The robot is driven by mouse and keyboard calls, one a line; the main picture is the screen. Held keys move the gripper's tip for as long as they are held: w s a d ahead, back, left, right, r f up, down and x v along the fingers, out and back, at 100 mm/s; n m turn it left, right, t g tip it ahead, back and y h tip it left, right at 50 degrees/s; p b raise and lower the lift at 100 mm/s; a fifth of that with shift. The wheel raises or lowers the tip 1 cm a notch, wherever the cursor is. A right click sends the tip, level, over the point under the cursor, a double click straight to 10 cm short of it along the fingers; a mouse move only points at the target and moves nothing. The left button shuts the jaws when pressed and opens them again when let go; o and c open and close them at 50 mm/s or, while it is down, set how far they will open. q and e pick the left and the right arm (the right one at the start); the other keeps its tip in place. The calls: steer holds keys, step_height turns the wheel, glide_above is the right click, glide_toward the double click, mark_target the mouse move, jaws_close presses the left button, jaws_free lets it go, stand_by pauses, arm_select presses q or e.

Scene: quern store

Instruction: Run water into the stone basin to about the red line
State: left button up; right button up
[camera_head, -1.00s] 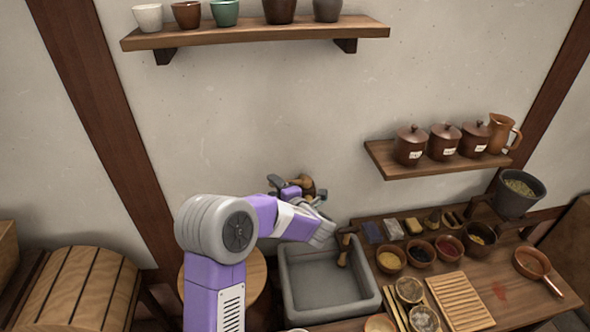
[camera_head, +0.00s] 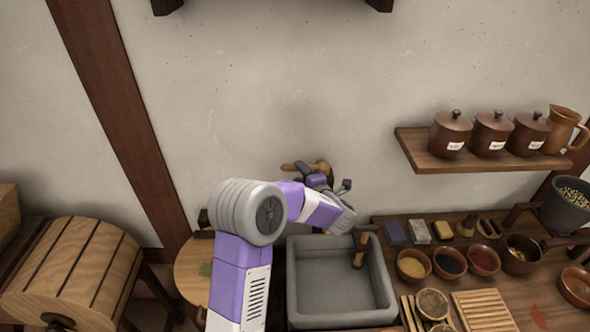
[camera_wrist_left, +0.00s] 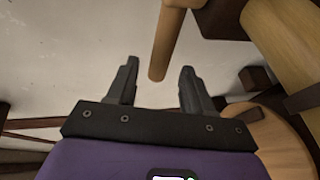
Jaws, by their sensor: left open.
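The grey stone basin (camera_head: 292,290) sits at the left end of the worktop. I see no water and no red line in it. A wooden peg (camera_head: 360,252) stands at its right inner side. A wooden tap (camera_head: 292,167) is on the wall above the basin, partly hidden by my gripper. My left gripper (camera_head: 325,178) is open in front of the tap. In the left wrist view, a wooden rod (camera_wrist_left: 168,45) reaches down into the gap between the open fingers (camera_wrist_left: 158,72); I cannot tell whether they touch it. My right gripper is out of view.
A round wooden top (camera_head: 192,270) and a slatted barrel (camera_head: 75,270) stand left of the basin. The worktop (camera_head: 400,262) to the right carries several bowls and a slatted board (camera_head: 484,312). A shelf (camera_head: 415,150) with lidded jars is above it.

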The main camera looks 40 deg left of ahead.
mark_target(296, 170)
arm_select(q)
steer(key=x, duration=0.5)
steer(key=shift+d, duration=0.1)
jaws_close()
